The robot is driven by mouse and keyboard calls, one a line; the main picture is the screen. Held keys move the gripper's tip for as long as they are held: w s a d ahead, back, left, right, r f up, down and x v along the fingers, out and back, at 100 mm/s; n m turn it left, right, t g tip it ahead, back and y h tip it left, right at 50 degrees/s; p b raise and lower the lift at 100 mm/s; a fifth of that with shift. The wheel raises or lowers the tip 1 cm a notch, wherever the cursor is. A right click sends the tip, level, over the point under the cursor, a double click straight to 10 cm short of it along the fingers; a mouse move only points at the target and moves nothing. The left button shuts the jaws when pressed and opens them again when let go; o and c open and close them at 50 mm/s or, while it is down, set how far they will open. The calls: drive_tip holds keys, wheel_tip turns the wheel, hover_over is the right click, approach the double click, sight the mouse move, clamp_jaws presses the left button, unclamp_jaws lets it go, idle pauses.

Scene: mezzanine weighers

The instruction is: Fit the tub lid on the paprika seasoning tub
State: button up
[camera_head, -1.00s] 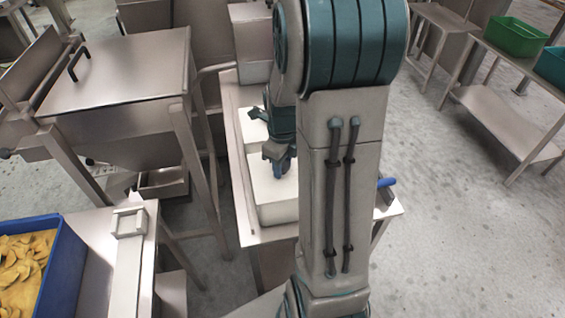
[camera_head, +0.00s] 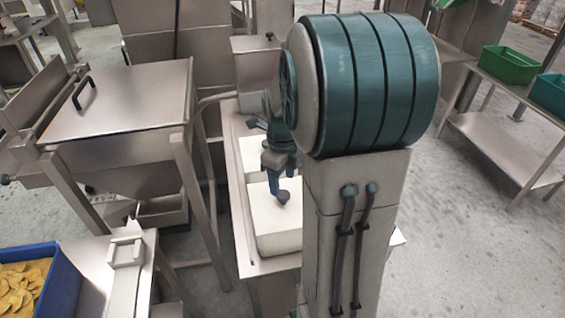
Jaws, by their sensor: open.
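Two white boxy tubs or lidded blocks stand one behind the other on a steel table (camera_head: 243,262). The near one (camera_head: 262,215) has a flat white top. The far one (camera_head: 256,152) is partly behind my arm. I cannot tell which is the paprika seasoning tub, or whether a white top is the tub lid. My gripper (camera_head: 279,194) is open, pointing down over the near white top. I cannot tell whether it touches it. My arm hides the right part of the table.
A steel hopper machine (camera_head: 125,100) stands to the left. A blue crate of yellow chips (camera_head: 62,285) is at lower left. A green bin (camera_head: 510,65) and a teal bin (camera_head: 548,92) sit on a steel rack at right. The floor between is clear.

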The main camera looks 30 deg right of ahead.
sight(283, 193)
wheel_tip(283, 193, up, 5)
drive_tip(key=s+a+n+t, duration=0.1)
drive_tip(key=s+a+n, duration=0.5)
drive_tip(key=n, duration=0.9)
drive_tip(key=s+a+r+n+t, duration=0.1)
drive_tip(key=s+a+n, duration=0.5)
drive_tip(key=n, duration=0.9)
drive_tip(key=shift+s+r+t, duration=0.3)
drive_tip(key=shift+s+t, duration=0.1)
drive_tip(key=shift+t, duration=0.1)
